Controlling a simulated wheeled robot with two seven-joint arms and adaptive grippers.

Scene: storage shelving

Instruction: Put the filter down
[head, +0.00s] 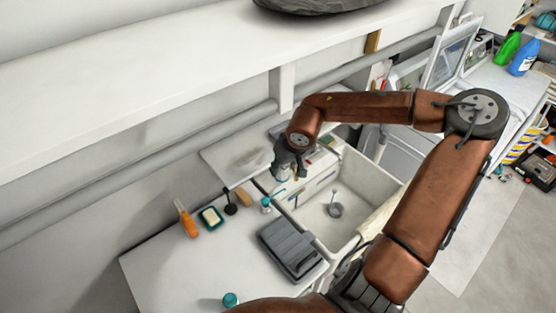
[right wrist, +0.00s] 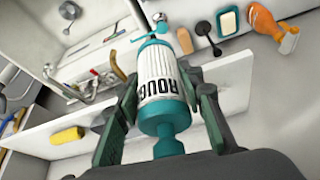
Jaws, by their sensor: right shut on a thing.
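The filter (right wrist: 160,75) is a white cylinder with teal ends and dark lettering that starts "ROUG". In the right wrist view it sits between the two fingers of my right gripper (right wrist: 163,88), which is shut on it. In the head view my right gripper (head: 288,168) is above the back left corner of the sink, near the white wall-side ledge, and the filter is mostly hidden there. I cannot tell whether the filter touches anything below it. My left gripper is not in view.
The white sink (head: 345,186) lies right of the gripper. On the counter (head: 170,265) are a grey case (head: 292,250), an orange bottle (head: 186,218), a teal dish (head: 211,217) and a small teal-capped bottle (head: 266,205). A white shelf (head: 150,85) runs above. The counter's front left is clear.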

